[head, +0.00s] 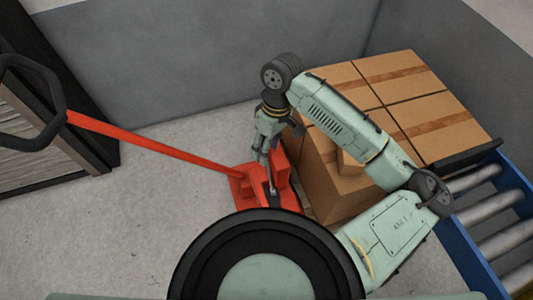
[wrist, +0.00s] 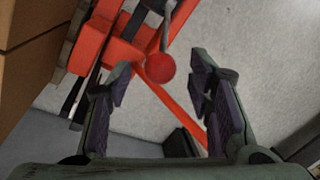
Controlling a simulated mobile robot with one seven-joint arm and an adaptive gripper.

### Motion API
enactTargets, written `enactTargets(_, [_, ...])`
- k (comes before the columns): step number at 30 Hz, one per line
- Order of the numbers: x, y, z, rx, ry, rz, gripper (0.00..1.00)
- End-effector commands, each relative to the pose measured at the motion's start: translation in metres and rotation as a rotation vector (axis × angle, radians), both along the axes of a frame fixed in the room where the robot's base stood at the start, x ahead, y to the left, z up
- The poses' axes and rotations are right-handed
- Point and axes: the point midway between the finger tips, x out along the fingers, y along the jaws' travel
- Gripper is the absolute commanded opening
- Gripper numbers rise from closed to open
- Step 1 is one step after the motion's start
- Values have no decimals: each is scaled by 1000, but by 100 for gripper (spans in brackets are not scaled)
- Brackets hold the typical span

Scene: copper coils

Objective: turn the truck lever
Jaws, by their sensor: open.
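The red pallet truck (head: 283,178) stands on the floor at the middle of the head view. Its long red handle shaft (head: 150,148) slants up left to a black loop grip (head: 42,118). In the wrist view, the truck's red body (wrist: 97,45) is at upper left, and a grey lever with a round red knob (wrist: 160,67) juts out from it. My gripper (head: 266,160) points down over the truck's body. It is open, and in the wrist view its fingers lie on either side of the knob, with gaps visible. Contact cannot be judged.
Cardboard boxes (head: 340,175) are stacked right of the truck, close to my arm. A roller conveyor (head: 490,215) with a blue frame stands at far right. A dark-framed slatted object (head: 45,155) stands at left. Grey walls close off the back.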

Motion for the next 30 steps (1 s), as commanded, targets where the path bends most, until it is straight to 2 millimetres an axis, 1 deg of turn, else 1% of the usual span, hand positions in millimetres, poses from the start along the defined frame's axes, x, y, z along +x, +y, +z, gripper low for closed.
enactTargets(3, [-3,2,-17,1,2,0,47])
enactTargets(7, [-5,4,-29,1,-1,1,47])
enactTargets(12, [-5,5,-34,1,-1,2,47])
enactTargets(18, [-5,5,-34,0,-2,2,47])
enactTargets(30, [-5,5,-34,1,-2,2,20])
